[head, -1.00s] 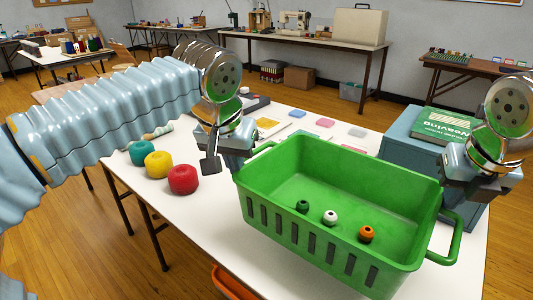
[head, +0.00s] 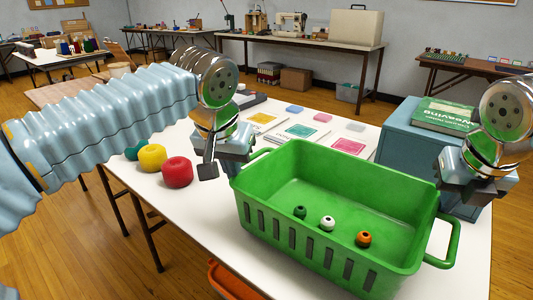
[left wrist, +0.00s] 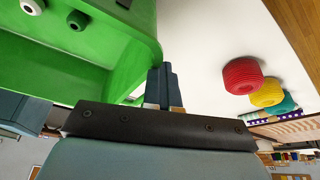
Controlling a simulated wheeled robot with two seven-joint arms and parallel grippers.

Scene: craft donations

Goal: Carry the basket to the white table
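The green basket (head: 290,232) has slotted sides and a loop handle at each end. It shows in front of me over the front of a white table (head: 215,205); I cannot tell whether it touches it. A dark green, a white (head: 327,223) and an orange bead (head: 364,239) lie inside. In the left wrist view, the basket wall (left wrist: 135,55) is close beyond the fingers. My right gripper (head: 475,190) is above the right handle (head: 447,250); its fingertips are unclear.
Red (head: 177,172), yellow (head: 152,158) and teal yarn balls lie left of the basket. Colored cards (head: 348,146) lie behind it. A blue box (head: 405,140) bearing a green book (head: 445,115) stands at right. An orange container (head: 228,283) is below the front edge.

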